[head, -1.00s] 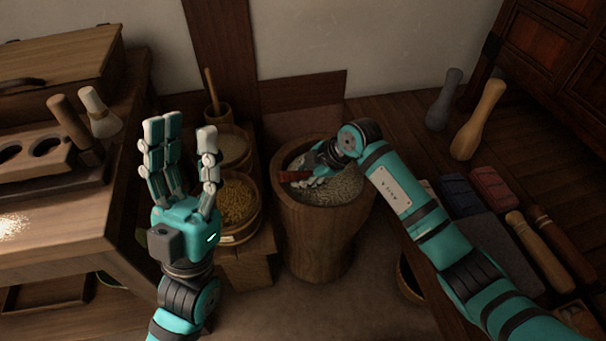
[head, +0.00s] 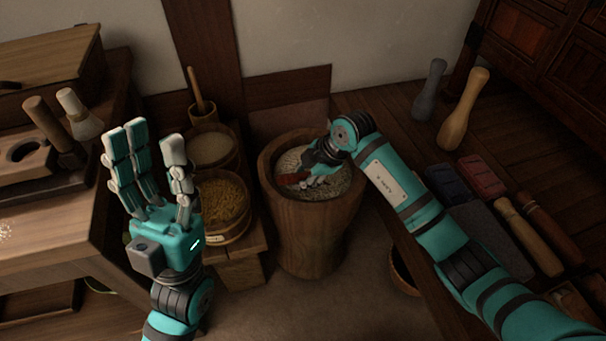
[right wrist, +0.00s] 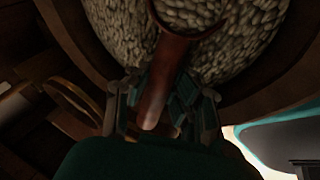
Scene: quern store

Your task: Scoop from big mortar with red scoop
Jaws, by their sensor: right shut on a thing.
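The big wooden mortar (head: 308,232) stands on the floor in the middle of the head view, nearly full of pale grain (head: 338,178). My right gripper (head: 312,177) is inside the mortar's mouth, shut on the red scoop (head: 292,178). In the right wrist view the scoop's red handle (right wrist: 163,80) runs between my fingers toward the grain (right wrist: 240,40). The scoop's far end is at or in the grain; how deep, I cannot tell. My left gripper (head: 148,165) is raised at the left, fingers spread and empty, apart from the mortar.
Tubs of yellow grain (head: 222,203) and pale grain (head: 210,148) stand left of the mortar. A wooden bench (head: 60,235) is at far left. A bowl (head: 402,272) sits right of the mortar.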

